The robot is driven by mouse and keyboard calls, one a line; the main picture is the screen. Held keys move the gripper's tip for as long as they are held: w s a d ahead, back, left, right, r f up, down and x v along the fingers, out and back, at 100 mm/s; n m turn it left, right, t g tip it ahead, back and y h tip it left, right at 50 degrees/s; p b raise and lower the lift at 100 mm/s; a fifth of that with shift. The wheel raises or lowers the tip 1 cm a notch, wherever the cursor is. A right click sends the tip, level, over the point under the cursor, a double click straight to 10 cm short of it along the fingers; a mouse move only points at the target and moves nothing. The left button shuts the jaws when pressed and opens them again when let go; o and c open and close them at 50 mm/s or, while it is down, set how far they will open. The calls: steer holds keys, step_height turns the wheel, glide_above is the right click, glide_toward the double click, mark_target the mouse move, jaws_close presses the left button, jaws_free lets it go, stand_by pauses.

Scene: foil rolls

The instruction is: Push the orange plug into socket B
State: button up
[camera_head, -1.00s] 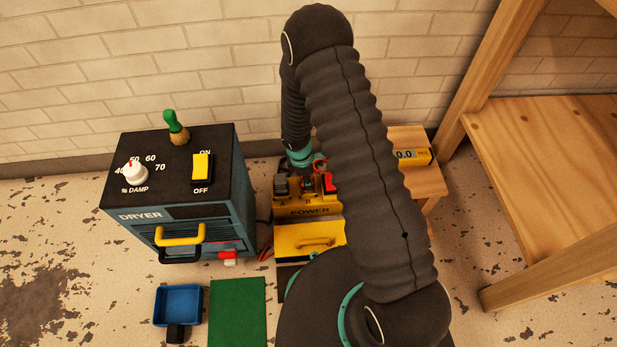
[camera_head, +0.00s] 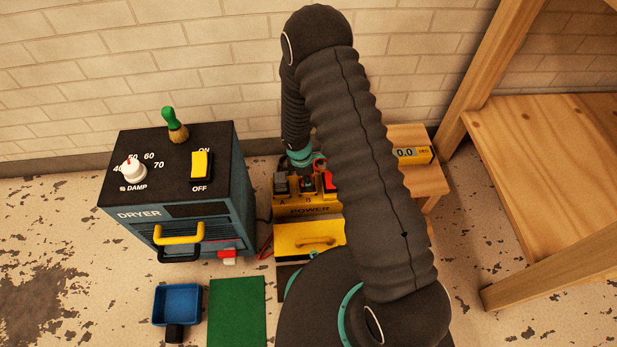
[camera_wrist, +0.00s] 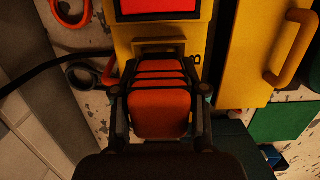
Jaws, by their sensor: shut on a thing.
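The orange plug (camera_wrist: 160,112) fills the middle of the wrist view, with dark bands across its far end. My gripper (camera_wrist: 160,82) is shut on it, one finger on each side. The plug's far end is close to the yellow power box (camera_wrist: 228,60); I cannot tell whether it is touching or inside a socket. In the head view the power box (camera_head: 296,235) stands below my arm, lettered A and B on top. My gripper (camera_head: 307,182) is over the B side, partly hidden by my arm. Socket B's opening cannot be made out.
A red switch (camera_head: 329,181) is right of B, and a dark block (camera_head: 280,183) stands at A. The dryer (camera_head: 180,190) is left of the box. A small wooden table (camera_head: 426,180) with a yellow meter (camera_head: 412,155) is to the right. A dark cable (camera_wrist: 50,62) crosses the wrist view.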

steer(key=shift+f+b, duration=0.65)
steer(key=shift+f, duration=0.1)
stand_by(0.7)
steer(key=o, duration=1.3)
steer(key=shift+r+p, duration=3.2)
steer(key=shift+r, duration=0.85)
